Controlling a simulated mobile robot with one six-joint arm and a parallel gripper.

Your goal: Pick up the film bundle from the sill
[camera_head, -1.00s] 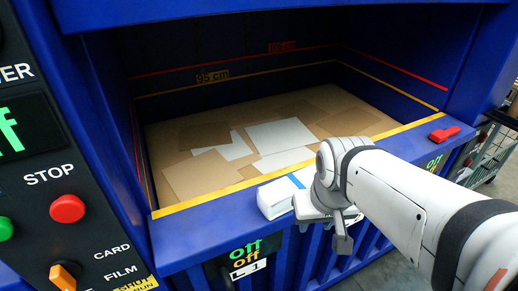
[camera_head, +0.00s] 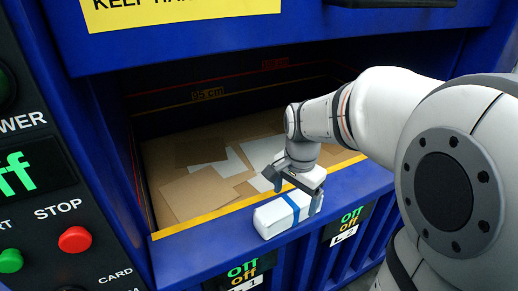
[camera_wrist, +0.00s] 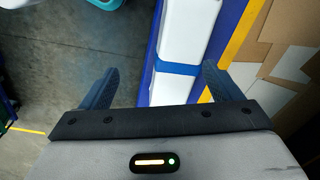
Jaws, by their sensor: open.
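The film bundle is a white block with a blue strap (camera_head: 285,214) lying on the blue sill (camera_head: 215,234) of the baler. It also shows in the wrist view (camera_wrist: 178,85), running lengthwise between my fingers, with the blue strap crossing it. My gripper (camera_head: 293,192) is open just above and behind the bundle in the head view. In the wrist view my gripper (camera_wrist: 158,88) has its right finger by the bundle's chamber-side edge and its left finger out over the floor side. Nothing is held.
The baler chamber holds flat cardboard sheets (camera_head: 205,192) behind a yellow edge line. A control panel with a red stop button (camera_head: 75,239) stands at the left.

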